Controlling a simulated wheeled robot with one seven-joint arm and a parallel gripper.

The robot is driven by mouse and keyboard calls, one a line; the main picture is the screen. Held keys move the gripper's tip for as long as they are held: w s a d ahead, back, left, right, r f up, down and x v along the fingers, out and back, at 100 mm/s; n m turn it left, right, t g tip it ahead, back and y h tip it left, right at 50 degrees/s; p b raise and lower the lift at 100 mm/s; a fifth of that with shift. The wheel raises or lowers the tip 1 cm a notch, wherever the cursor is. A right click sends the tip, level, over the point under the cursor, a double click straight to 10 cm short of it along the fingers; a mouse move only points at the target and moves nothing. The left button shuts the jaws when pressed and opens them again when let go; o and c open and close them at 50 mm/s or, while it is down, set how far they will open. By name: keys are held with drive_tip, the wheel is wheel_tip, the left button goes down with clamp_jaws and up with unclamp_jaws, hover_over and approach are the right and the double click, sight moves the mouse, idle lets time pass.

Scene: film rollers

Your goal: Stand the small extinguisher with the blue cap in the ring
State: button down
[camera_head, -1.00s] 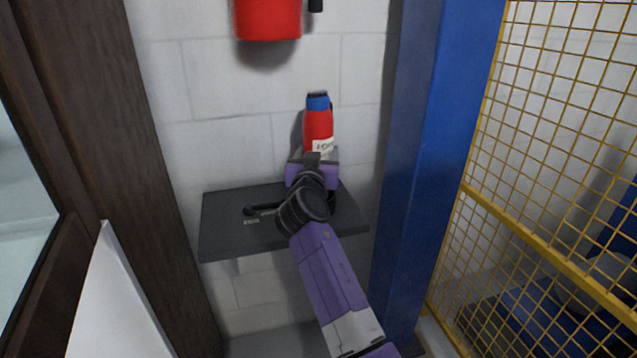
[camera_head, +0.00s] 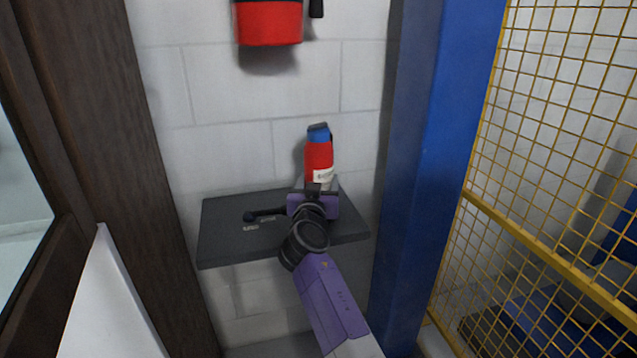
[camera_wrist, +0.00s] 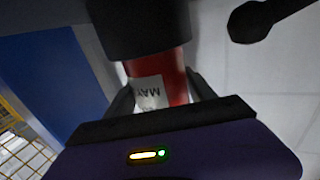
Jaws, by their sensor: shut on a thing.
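The small red extinguisher (camera_head: 318,154) with a blue cap (camera_head: 318,133) and a white label stands roughly upright above the right part of the dark shelf. My gripper (camera_head: 319,192) is shut on its lower body. In the wrist view, the fingers grip the red body (camera_wrist: 174,80) from both sides, and the label reads upside down. A dark round collar (camera_wrist: 145,30), apparently the ring, meets the extinguisher's lower end there. I cannot tell how far in the extinguisher sits. In the head view, my gripper and wrist hide the ring.
The dark shelf (camera_head: 225,245) is on the white block wall. A black knobbed handle (camera_head: 252,216) and small labels lie left of my gripper. A larger red extinguisher (camera_head: 270,22) hangs above. A blue post (camera_head: 425,150) and yellow mesh (camera_head: 560,130) stand right.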

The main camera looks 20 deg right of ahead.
drive_tip(key=shift+c, duration=1.6)
unclamp_jaws()
drive_tip(key=shift+r, duration=0.15)
drive_tip(key=p+v, duration=0.1)
drive_tip(key=v, duration=1.1)
drive_tip(key=shift+p, duration=0.3)
